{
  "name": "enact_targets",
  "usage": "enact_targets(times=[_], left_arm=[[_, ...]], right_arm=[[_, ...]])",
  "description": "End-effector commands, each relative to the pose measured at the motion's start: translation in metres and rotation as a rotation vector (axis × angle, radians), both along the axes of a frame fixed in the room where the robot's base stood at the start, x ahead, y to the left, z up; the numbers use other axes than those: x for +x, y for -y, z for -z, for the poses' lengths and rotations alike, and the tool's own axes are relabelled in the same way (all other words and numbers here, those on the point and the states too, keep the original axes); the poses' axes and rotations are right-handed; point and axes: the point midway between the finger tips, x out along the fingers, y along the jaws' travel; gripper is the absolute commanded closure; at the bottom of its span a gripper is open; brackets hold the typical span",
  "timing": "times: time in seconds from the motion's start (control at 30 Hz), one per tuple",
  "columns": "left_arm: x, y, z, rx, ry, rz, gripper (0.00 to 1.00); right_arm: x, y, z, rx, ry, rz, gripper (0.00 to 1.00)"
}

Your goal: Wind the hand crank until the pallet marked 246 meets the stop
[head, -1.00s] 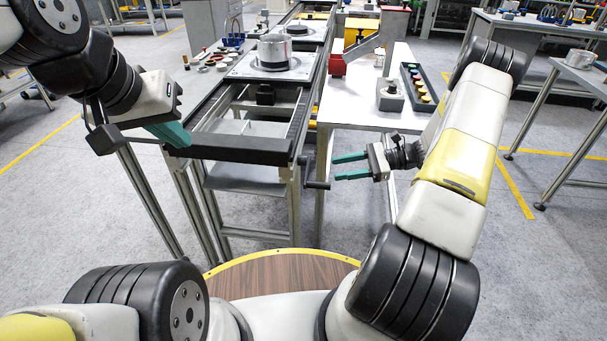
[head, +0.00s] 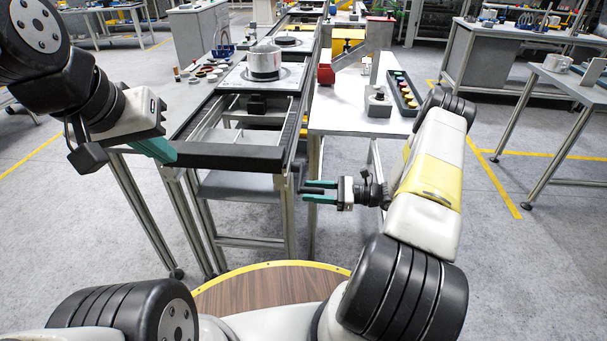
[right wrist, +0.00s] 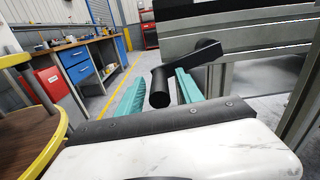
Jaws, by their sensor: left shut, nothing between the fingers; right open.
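The hand crank (head: 301,180) sits at the near right corner of the conveyor frame. Its black handle (right wrist: 160,90) shows between the fingers of my right gripper (right wrist: 160,78) in the right wrist view. That gripper (head: 306,191) is open, with its teal fingers on either side of the handle. The nearer pallet (head: 240,77) is a grey plate carrying a silver housing; a farther pallet (head: 305,45) lies behind it. I cannot read 246 on either. My left gripper (head: 168,153) is shut beside the dark end bar.
The dark end bar (head: 230,157) closes the conveyor's near end. A white table (head: 340,118) on the right holds a tray of coloured caps (head: 403,92) and a grey block with a post. Small parts lie left of the conveyor.

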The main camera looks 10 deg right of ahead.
Motion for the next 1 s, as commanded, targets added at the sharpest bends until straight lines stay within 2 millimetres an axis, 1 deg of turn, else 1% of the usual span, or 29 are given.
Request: enact_targets(times=[0.27, 0.4, 0.47, 0.5, 1.0], left_arm=[[0.0, 0.0, 0.0, 0.0, 0.0, 0.0, 1.0], [0.0, 0.0, 0.0, 0.0, 0.0, 0.0, 1.0], [0.0, 0.0, 0.0, 0.0, 0.0, 0.0, 1.0], [0.0, 0.0, 0.0, 0.0, 0.0, 0.0, 1.0], [0.0, 0.0, 0.0, 0.0, 0.0, 0.0, 1.0]], right_arm=[[0.0005, -0.0022, -0.0001, 0.0, 0.0, 0.0, 0.57], [0.0005, -0.002, -0.0002, 0.0, 0.0, 0.0, 0.84], [0.0005, -0.002, -0.0002, 0.0, 0.0, 0.0, 0.96], [0.0005, -0.002, -0.0002, 0.0, 0.0, 0.0, 1.0], [0.0006, -0.0017, -0.0004, 0.0, 0.0, 0.0, 1.0]])
